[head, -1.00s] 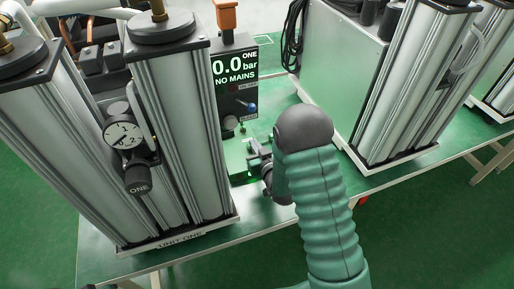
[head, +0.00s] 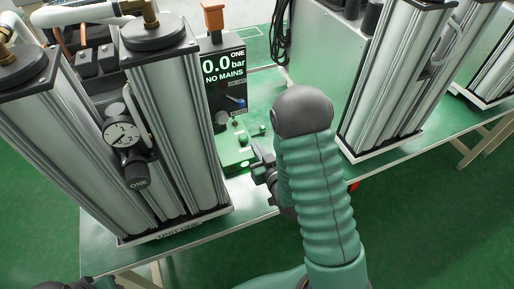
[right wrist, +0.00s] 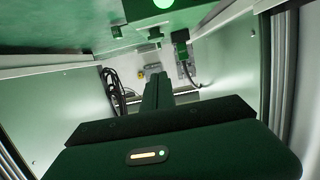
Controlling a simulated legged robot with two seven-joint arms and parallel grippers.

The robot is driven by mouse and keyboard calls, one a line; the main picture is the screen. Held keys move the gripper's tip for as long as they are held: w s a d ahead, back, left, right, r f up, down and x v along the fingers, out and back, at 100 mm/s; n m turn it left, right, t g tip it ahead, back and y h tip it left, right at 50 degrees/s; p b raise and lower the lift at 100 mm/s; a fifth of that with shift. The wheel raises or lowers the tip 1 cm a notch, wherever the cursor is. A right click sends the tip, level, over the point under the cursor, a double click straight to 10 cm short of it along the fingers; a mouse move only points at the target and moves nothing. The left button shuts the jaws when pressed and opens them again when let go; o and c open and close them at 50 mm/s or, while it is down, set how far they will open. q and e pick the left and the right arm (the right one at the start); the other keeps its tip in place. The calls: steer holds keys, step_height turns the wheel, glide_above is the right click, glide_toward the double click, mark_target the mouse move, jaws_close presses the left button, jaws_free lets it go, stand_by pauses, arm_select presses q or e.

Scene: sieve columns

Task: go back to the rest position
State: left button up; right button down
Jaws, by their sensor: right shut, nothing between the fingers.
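My right arm comes in from the bottom of the head view. Its gripper (head: 259,166) is low over the table, just right of a small green block with a lit green spot (head: 241,163), and apart from it as far as I can tell. The gripper is shut with nothing in it. The right wrist view shows its dark narrow fingers (right wrist: 157,92) together. The arm's dark joint partly covers the gripper. My left gripper does not show; only a dark shape is cut off at the bottom left edge of the head view.
Unit one, with tall metal columns (head: 176,125) and a round gauge (head: 122,134), stands on the left. Its display (head: 223,68) reads 0.0 bar, NO MAINS. Another column unit (head: 397,85) stands close on the right. The green table's front edge (head: 255,219) is near my arm.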

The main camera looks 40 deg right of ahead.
steer(key=shift+s+r, duration=0.1)
steer(key=s+a+r+n+g+y+p, duration=0.2)
steer(key=s+a+r+g+y+p, duration=0.1)
steer(key=s+a+g, duration=0.9)
steer(key=s+a+p, duration=0.1)
steer(key=s+a, duration=0.1)
steer(key=shift+s+n, duration=0.3)
steer(key=shift+s, duration=0.1)
steer(key=shift+a, duration=0.1)
stand_by(1.7)
